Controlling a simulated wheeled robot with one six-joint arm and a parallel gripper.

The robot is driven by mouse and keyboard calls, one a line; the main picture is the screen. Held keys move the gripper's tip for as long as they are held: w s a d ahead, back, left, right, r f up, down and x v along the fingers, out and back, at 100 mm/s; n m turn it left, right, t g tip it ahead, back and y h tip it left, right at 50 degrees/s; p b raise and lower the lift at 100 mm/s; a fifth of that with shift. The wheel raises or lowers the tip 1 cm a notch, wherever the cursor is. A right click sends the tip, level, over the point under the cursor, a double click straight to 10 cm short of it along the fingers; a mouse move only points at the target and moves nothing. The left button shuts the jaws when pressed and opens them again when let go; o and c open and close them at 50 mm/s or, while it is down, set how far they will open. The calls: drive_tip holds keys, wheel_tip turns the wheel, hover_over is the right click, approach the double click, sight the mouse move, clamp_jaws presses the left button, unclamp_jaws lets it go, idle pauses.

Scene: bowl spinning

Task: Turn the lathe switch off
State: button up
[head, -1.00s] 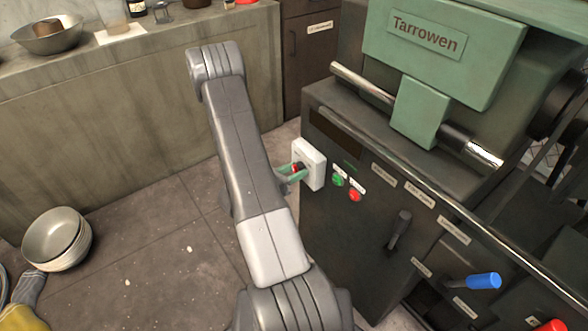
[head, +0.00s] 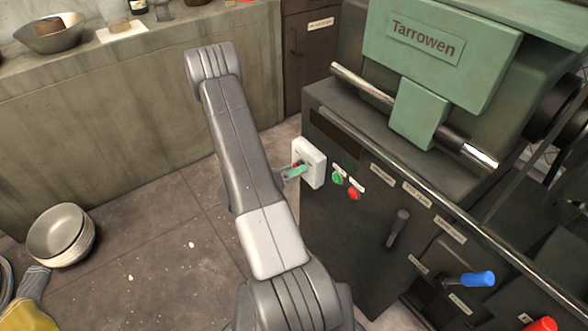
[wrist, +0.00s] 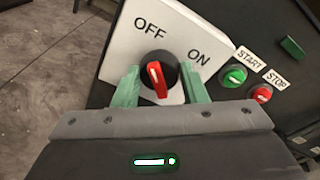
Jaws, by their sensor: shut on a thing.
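The lathe switch is a white box (head: 313,163) on the lathe's dark front panel. In the wrist view the white plate (wrist: 125,45) carries the labels OFF and ON. Its red knob (wrist: 157,78) on a round black base has its handle leaning slightly left of upright, its upper end towards OFF. My gripper (wrist: 159,85) has its two green fingers on either side of the knob, shut on it. In the head view my gripper (head: 295,171) is at the white box, and its fingers partly hide the knob.
Green START (head: 337,178) and red STOP (head: 353,193) buttons sit just right of the switch. A lever (head: 398,228), a blue handle (head: 470,280) and a red handle (head: 541,325) are further right. Stacked bowls (head: 60,234) are at the left.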

drive_tip(key=o, duration=1)
drive_tip(key=shift+c, duration=0.2)
drive_tip(key=shift+a, duration=0.1)
drive_tip(key=p+v, duration=0.1)
drive_tip(key=v, duration=1.2)
drive_tip(key=shift+s+a, duration=0.2)
drive_tip(key=shift+a, duration=0.1)
drive_tip(key=shift+r, duration=0.1)
drive_tip(key=shift+w+d, duration=0.1)
drive_tip(key=shift+d, duration=0.05)
drive_tip(key=b+x, duration=0.1)
drive_tip(key=x, duration=1.2)
drive_tip(key=shift+w+d, duration=0.15)
drive_tip(key=shift+d, duration=0.1)
drive_tip(key=shift+a, duration=0.15)
